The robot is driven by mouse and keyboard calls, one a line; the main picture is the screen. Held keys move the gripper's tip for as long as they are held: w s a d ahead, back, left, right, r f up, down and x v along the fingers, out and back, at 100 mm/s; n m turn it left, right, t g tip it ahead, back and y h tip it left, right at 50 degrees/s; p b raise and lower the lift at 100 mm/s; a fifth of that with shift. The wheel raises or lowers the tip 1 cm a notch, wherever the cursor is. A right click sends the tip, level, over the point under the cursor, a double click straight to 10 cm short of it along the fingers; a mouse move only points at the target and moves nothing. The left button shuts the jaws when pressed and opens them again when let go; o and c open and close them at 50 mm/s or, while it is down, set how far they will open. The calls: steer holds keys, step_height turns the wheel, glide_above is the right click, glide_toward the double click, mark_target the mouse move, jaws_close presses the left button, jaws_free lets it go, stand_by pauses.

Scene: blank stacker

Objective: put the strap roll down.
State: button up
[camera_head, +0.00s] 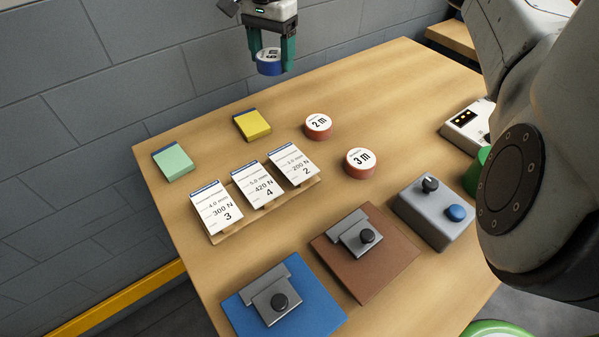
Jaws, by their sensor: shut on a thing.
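My gripper (270,58) is at the top of the head view, with green fingers pointing down. It is shut on a blue strap roll (269,68) with a white printed top. The roll hangs in front of the grey wall, seemingly above the table's (405,75) far edge; its exact height is hard to tell. Two red-sided rolls stand on the table: one marked 2 m (318,127) and one marked 3 m (360,163).
A yellow pad (252,125) and a green pad (173,162) lie near the back edge. Several cards stand on a wooden holder (222,237). Blue (320,307) and brown (393,262) plates and a grey button box (436,215) are in front. Bare wood lies behind the 2 m roll.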

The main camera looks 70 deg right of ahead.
steer(key=s+a+f+n+p, duration=0.2)
steer(key=a+n, duration=0.4)
steer(key=n, duration=0.2)
steer(key=p, duration=0.2)
glide_above(216, 147)
steer(key=s, duration=0.1)
steer(key=f, duration=0.8)
steer(key=shift+d+f, duration=0.2)
steer(key=shift+d, duration=0.1)
steer(key=shift+w+a+f, duration=0.15)
steer(key=shift+w+f, duration=0.1)
steer(key=shift+f, duration=0.25)
steer(key=f, duration=0.1)
steer(key=f+p, duration=0.1)
steer(key=f, duration=0.1)
steer(key=shift+w+a, duration=0.15)
steer(key=shift+w, duration=0.05)
steer(key=shift+f, duration=0.25)
